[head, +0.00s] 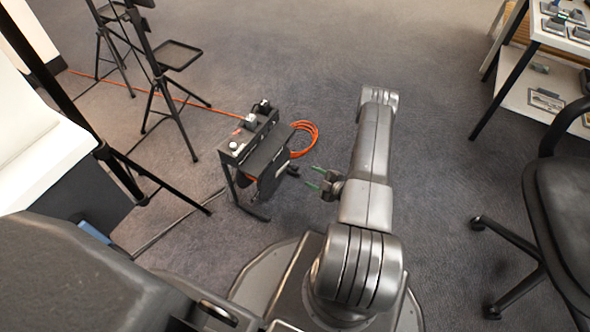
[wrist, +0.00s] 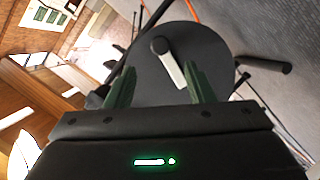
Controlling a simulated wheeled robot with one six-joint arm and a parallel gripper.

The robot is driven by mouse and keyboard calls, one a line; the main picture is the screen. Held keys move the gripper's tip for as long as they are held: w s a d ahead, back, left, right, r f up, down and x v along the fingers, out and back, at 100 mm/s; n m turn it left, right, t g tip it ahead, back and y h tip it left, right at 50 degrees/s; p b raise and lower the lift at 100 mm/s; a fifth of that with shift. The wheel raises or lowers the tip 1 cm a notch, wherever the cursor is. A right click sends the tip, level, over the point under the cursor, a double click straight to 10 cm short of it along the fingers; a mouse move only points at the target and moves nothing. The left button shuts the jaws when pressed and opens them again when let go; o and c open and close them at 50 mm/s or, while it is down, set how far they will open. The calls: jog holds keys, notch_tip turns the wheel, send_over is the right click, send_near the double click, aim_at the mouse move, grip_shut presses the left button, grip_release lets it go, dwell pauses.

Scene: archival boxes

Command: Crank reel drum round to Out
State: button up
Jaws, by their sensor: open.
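The cable reel (head: 262,150) stands on the carpet on a dark frame, left of my arm in the head view. In the wrist view its dark round drum (wrist: 205,55) faces me. A crank with a light arm and a dark round knob (wrist: 161,45) lies across the drum face. My gripper (head: 317,178) is open, with green fingertips pointing at the reel. In the wrist view the fingers (wrist: 155,88) stand apart, with the crank's arm between them in the picture. I cannot tell whether they touch it. No Out marking can be read.
An orange cable (head: 306,133) hangs coiled beside the reel and runs left across the floor. Tripod stands (head: 160,85) are at the upper left. A black chair (head: 560,200) and a desk (head: 545,60) are at the right. Carpet beyond the arm is clear.

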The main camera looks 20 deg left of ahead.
aim_at(297, 169)
jog(key=shift+b+x, duration=1.55)
jog(key=shift+x, duration=3.55)
jog(key=shift+c, duration=0.4)
grip_shut()
